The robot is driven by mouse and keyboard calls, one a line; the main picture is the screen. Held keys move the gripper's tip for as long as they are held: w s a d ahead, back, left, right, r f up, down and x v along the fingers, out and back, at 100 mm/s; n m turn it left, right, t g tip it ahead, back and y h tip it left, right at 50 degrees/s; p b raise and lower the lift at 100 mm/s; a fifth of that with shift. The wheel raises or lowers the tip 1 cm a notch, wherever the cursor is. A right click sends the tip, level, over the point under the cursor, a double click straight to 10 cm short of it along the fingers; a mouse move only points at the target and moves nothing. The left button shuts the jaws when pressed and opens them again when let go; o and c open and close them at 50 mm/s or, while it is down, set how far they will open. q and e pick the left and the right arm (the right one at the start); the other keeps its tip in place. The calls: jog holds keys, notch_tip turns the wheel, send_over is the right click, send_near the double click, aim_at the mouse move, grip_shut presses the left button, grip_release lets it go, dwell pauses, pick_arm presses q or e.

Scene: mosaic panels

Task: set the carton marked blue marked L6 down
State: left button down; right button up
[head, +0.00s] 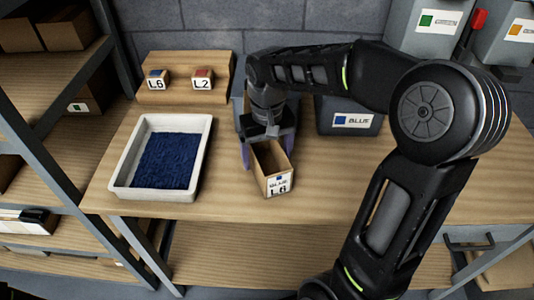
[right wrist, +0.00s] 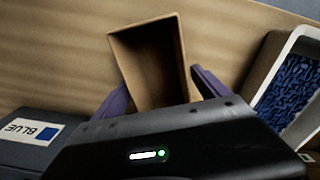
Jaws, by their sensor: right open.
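The open-topped brown carton (head: 277,178) has a white label with a blue square, "BLUE" and "L6". It stands upright on the wooden table, a little back from the front edge, and looks empty. My right gripper (head: 267,153) is open, its purple fingers on either side of the carton. In the right wrist view the carton (right wrist: 152,68) lies between the two fingers of the gripper (right wrist: 160,95), with small gaps beside its walls. The gripper body hides the carton's near end there. My left gripper is not in view.
A white tray of blue pieces (head: 116,182) is left of the carton. A wooden stand (head: 220,63) with L6 and L2 tags is behind the tray. A dark bin marked BLUE (head: 330,129) is at the back right. The tabletop right of the carton is clear.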

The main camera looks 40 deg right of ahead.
jog(key=shift+r, duration=0.55)
notch_tip(320, 180, up, 11)
jog(key=p, duration=0.1)
jog(key=shift+r+p, duration=0.15)
jog(key=shift+p, duration=0.2)
jog(key=shift+c, duration=0.5)
dwell(0.3)
